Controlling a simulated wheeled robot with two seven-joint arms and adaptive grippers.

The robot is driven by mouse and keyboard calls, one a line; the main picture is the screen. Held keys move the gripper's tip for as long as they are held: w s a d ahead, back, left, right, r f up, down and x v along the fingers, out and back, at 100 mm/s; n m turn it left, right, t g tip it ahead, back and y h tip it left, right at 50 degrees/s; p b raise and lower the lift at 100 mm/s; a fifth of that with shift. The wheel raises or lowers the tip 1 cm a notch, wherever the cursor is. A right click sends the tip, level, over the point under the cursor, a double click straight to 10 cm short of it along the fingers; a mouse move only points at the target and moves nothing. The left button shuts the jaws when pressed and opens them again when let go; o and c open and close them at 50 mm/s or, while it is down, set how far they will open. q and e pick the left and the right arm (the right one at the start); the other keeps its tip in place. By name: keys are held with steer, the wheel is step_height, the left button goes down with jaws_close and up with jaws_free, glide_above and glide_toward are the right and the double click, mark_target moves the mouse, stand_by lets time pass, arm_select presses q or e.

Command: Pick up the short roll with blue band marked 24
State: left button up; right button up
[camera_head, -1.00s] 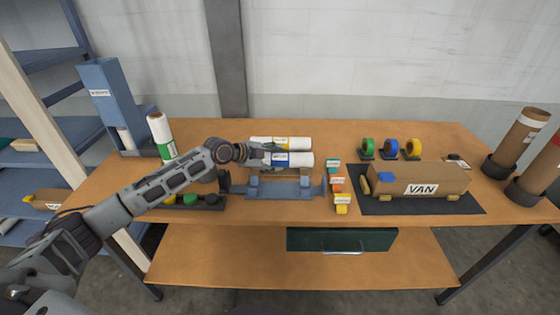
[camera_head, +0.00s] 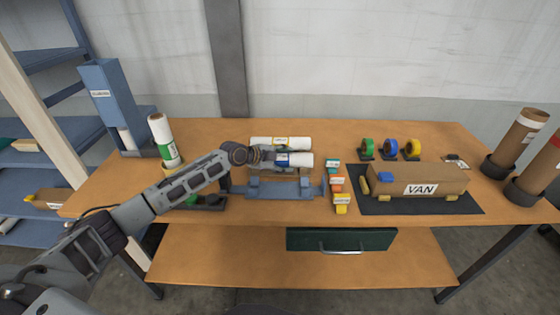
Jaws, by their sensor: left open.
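The white roll with the blue band (camera_head: 299,160) lies on its side on the table, just behind the blue cradle stand (camera_head: 285,190). Its label is too small to read. Another white roll with a yellow band (camera_head: 303,141) lies parallel behind it. A white roll with a green band (camera_head: 162,138) stands upright at the left. My left gripper (camera_head: 268,158) is open at the left part of the blue-banded roll and hides that end. I cannot tell whether it touches the roll. My right gripper is not in view.
A cardboard van (camera_head: 440,178) sits on a dark mat (camera_head: 410,207) at right. A blue bin (camera_head: 108,95) stands at left.

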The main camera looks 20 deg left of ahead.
mark_target(284, 156)
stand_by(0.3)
arm_select(q)
steer(key=c, duration=0.8)
steer(key=shift+r, duration=0.1)
steer(key=shift+r, duration=4.95)
